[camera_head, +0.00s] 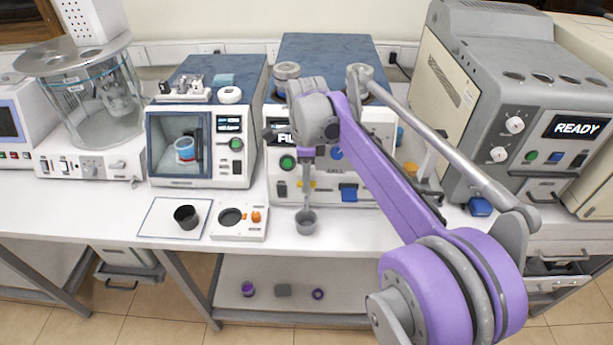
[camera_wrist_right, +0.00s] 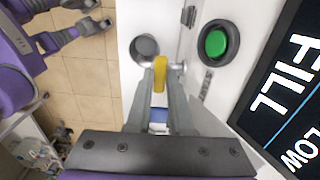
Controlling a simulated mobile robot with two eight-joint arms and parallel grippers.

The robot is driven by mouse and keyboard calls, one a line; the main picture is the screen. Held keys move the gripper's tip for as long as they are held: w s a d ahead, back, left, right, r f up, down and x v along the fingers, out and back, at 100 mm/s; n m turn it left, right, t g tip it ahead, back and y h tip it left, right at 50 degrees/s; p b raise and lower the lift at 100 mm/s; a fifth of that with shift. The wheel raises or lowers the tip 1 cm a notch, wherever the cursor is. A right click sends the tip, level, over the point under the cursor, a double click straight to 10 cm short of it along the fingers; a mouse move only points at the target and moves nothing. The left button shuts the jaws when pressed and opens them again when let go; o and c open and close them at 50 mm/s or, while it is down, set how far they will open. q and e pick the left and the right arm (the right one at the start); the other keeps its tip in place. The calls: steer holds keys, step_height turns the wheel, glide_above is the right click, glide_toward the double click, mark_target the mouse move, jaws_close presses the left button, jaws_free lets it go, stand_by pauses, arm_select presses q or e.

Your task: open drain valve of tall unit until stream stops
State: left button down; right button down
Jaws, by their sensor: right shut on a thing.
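The tall unit (camera_head: 375,119) is a white box with a blue top, partly hidden behind my right arm. Its yellow drain valve handle (camera_wrist_right: 160,74) sits low on its front. My right gripper (camera_wrist_right: 161,72) points down along that front, fingers shut on the yellow handle. In the head view the fingers are narrow and mostly end-on to the arm. A grey cup (camera_head: 306,225) stands below the valve and also shows in the wrist view (camera_wrist_right: 145,46). Whether liquid runs into it, I cannot tell. The unit's screen (camera_wrist_right: 287,85) reads "FILL" and "LOW".
A green button (camera_wrist_right: 215,44) is close beside the valve. A white plate (camera_head: 252,232) with orange parts and a black cup (camera_head: 186,217) on a mat lie to the left. A grey "READY" machine (camera_head: 480,110) stands right. The front counter edge is near the cup.

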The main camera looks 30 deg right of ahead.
steer(key=n, duration=0.4)
steer(key=shift+n, duration=0.4)
steer(key=n, duration=0.4)
steer(key=shift+n, duration=0.3)
steer(key=n, duration=0.4)
steer(key=shift+n+p, duration=0.3)
steer(key=shift+n, duration=1.9)
steer(key=c, duration=0.8)
jaws_free()
steer(key=shift+r, duration=0.1)
